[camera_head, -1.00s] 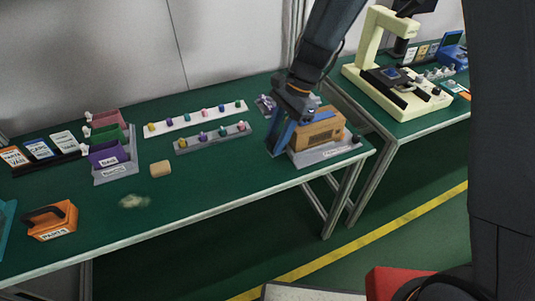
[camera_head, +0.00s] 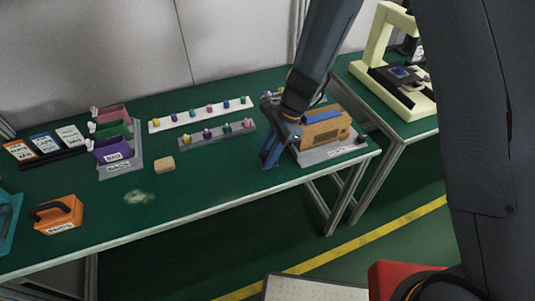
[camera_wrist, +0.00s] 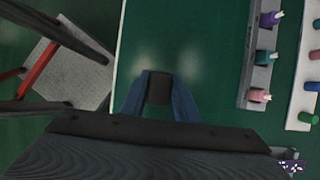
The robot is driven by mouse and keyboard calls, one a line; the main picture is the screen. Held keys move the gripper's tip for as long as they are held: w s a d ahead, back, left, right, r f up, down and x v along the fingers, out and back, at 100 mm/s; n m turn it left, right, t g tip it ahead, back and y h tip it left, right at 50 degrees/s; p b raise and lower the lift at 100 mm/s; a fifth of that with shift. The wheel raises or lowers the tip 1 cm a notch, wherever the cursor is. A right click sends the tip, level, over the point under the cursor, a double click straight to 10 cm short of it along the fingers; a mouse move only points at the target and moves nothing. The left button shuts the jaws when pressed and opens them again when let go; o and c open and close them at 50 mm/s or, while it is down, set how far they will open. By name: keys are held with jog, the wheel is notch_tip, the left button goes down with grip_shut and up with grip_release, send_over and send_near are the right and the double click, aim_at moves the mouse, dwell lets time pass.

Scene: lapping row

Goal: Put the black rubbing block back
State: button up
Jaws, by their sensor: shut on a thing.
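My gripper (camera_head: 270,158) is over the right part of the green bench, just left of a grey tray (camera_head: 338,152). In the wrist view, its blue fingers (camera_wrist: 159,98) are shut on a small dark block, the black rubbing block (camera_wrist: 159,88), with green bench top beyond it. The block is hidden by the fingers in the head view. I cannot tell whether it touches the bench.
The grey tray holds a brown box (camera_head: 325,130). Two strips of coloured pegs (camera_head: 195,112) (camera_head: 222,136) lie behind. Bins (camera_head: 112,150), a tan block (camera_head: 164,165) and an orange caddy (camera_head: 58,215) stand left. Bench middle is clear.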

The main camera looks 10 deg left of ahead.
jog(key=shift+f, duration=0.2)
jog(key=shift+f, duration=0.1)
jog(key=o, duration=0.9)
jog(key=shift+o, duration=0.2)
jog(key=b+v, duration=0.2)
jog(key=v, duration=1)
jog(key=s+d+r+n+t+h, duration=0.1)
jog(key=s+d+n, duration=0.3)
jog(key=d, duration=0.4)
jog(key=s+d+r+n+t+h, duration=0.1)
jog(key=s+d+n, duration=0.2)
jog(key=d, duration=0.5)
jog(key=s+d+r+n+t+h, duration=0.1)
jog(key=s+d+n, duration=0.3)
jog(key=d, duration=0.4)
jog(key=shift+s+d+r+n+h, duration=0.2)
jog(key=shift+s+d+n+h, duration=0.1)
jog(key=shift+n+h, duration=0.2)
